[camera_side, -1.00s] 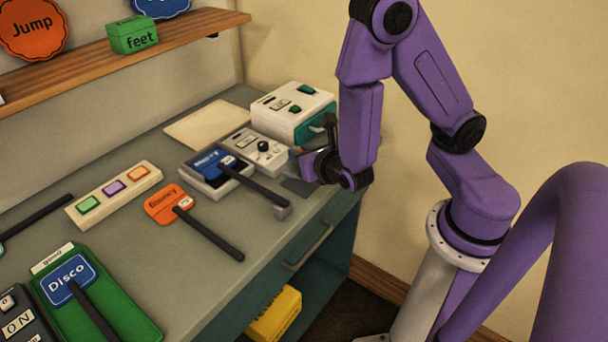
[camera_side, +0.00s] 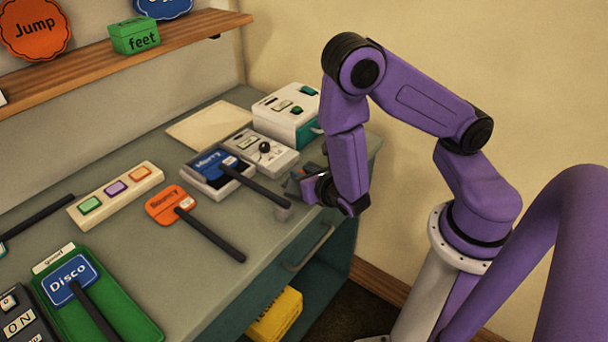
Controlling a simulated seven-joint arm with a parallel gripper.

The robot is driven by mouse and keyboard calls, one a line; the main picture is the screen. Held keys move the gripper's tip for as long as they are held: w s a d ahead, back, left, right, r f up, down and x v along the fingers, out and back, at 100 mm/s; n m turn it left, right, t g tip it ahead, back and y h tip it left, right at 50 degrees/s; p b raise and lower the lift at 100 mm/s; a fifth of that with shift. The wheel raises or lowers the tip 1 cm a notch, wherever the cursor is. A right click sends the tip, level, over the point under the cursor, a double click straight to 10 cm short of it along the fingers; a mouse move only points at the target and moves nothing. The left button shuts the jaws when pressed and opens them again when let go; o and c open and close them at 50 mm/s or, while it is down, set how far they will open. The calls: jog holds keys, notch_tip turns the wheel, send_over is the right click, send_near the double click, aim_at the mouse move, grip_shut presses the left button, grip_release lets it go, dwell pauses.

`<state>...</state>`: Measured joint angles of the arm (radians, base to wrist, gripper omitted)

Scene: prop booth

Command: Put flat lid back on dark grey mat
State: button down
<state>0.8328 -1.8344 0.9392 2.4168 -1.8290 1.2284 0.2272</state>
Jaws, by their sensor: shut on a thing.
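My gripper (camera_side: 303,175) is low over the right front part of the counter, at the right of the blue paddle's handle. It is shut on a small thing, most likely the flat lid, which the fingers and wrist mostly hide. I cannot make out its shape or whether it touches the surface. The dark grey mat (camera_side: 293,190) lies under and beside the gripper, and only a little of it shows.
A grey box with a knob (camera_side: 262,152) and a white and teal box (camera_side: 293,112) stand behind the gripper. A blue paddle (camera_side: 214,163) rests on a tray, its handle reaching toward the mat. An orange paddle (camera_side: 170,204) lies to the left. The counter's front edge is close.

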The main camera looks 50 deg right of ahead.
jog(key=shift+f, duration=0.1)
jog(key=c, duration=0.9)
grip_release()
jog(key=shift+c, duration=0.2)
jog(key=shift+s+a+r, duration=0.15)
jog(key=shift+s+r, duration=0.1)
jog(key=shift+s, duration=0.05)
jog(key=s+a+r+m+g+y, duration=0.1)
jog(key=s+r+m+g+y, duration=0.1)
jog(key=s+r+m+g, duration=0.4)
jog(key=s+a+r+m+g+y, duration=0.2)
jog(key=s+r+m+g, duration=0.4)
jog(key=s+m, duration=0.6)
notch_tip(320, 180, up, 2)
jog(key=s+y, duration=0.1)
jog(key=s, duration=0.1)
jog(key=shift+s+a+m, duration=0.25)
jog(key=shift+s+m, duration=0.15)
